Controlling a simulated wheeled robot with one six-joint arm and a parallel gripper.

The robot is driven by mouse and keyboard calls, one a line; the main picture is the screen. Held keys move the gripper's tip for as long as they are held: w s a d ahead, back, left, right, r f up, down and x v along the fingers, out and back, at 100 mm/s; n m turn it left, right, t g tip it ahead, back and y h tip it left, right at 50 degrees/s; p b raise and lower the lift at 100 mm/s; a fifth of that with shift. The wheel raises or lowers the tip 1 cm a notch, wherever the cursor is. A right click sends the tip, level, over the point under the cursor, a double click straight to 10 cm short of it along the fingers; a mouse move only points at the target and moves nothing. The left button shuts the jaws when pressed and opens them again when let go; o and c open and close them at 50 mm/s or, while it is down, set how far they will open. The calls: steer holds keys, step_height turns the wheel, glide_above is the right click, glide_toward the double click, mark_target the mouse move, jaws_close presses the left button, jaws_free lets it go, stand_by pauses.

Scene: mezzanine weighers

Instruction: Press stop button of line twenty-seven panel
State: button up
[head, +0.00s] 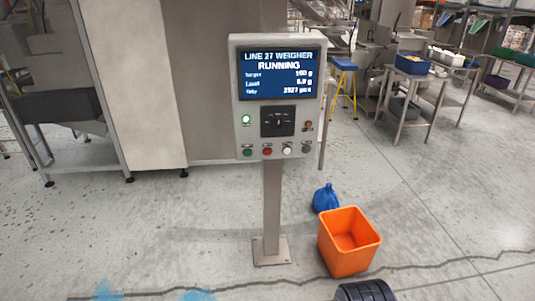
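The line 27 panel (235,85) is a grey box upright on a post (272,205). Its blue screen (278,73) reads "LINE 27 WEIGHER" and "RUNNING", with smaller lines of figures below. A row of small buttons runs along the lower edge: green (247,153), red (267,151), white (286,150) and dark grey (306,149). The button labels are too small to read. Above the row are a lit green lamp (246,119), a black square with a dial (277,122) and a small amber-brown round part (308,126).
An orange bin (347,250) stands on the floor right of the post's base, with a blue bag (325,197) behind it. A large grey cabinet (135,80) stands behind left. A metal table (415,75) stands back right. Floor left of the post is mostly clear.

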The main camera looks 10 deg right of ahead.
steer(key=shift+s+f, duration=0.1)
steer(key=shift+s, duration=0.05)
jaws_close()
stand_by(1.4)
